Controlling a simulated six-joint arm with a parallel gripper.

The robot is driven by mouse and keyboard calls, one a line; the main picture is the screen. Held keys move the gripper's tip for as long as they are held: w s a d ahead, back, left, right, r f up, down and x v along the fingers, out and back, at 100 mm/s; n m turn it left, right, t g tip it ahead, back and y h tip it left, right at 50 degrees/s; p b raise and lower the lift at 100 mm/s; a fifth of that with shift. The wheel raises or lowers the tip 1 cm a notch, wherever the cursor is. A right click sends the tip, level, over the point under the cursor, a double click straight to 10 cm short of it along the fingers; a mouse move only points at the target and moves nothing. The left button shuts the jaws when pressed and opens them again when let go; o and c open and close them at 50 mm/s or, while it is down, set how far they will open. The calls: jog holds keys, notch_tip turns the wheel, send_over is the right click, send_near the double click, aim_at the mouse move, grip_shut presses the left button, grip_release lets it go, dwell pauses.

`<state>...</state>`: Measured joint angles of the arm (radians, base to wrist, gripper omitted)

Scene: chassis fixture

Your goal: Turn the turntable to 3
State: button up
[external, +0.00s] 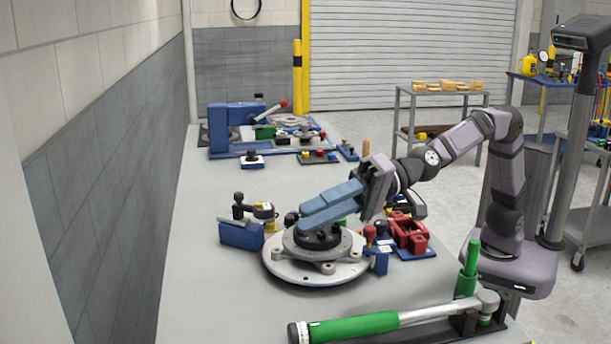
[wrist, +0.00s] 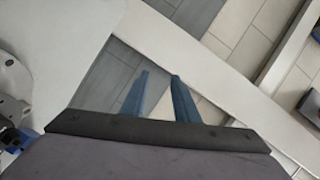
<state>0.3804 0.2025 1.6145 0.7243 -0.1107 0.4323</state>
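The turntable (external: 282,268) is a round light-grey metal plate on the bench, with a raised grey hub, several lugs and a black centre piece (external: 317,240). Its metal edge shows at the left of the wrist view (wrist: 12,75). No position number is readable. My gripper (external: 303,218) has two long blue fingers, which appear above the turntable's hub in the external view and partly cover it. In the wrist view the fingers (wrist: 159,76) stand a little apart with nothing between them. I cannot tell the exact height above the plate.
A blue block with a black-knobbed clamp (external: 241,233) stands left of the turntable. A red clamp fixture (external: 409,231) stands right of it. A green-handled torque wrench (external: 355,327) lies in front. A blue vise-like fixture (external: 233,128) stands far back. The bench's left side is clear.

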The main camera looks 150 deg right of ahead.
jog(key=s+d+f+m+g+p, duration=0.3)
jog(key=s+d+m+p, duration=0.5)
jog(key=s+d, duration=0.4)
jog(key=s+d+f+m+g+p, duration=0.3)
jog(key=s+d+m+p, duration=0.55)
jog(key=s, duration=0.55)
jog(key=s+a+f+m+t+y+b, duration=0.25)
jog(key=f+m+t+b, duration=0.2)
jog(key=f, duration=0.35)
jog(key=shift+d+p+x, duration=0.15)
jog(key=shift+p+x, duration=0.35)
jog(key=shift+x, duration=1.05)
jog(key=shift+d+p+x, duration=0.2)
jog(key=shift+p+x, duration=0.25)
jog(key=shift+x, duration=1.05)
jog(key=shift+s+f, duration=0.1)
jog(key=shift+s, duration=0.05)
jog(key=shift+c, duration=0.7)
grip_shut()
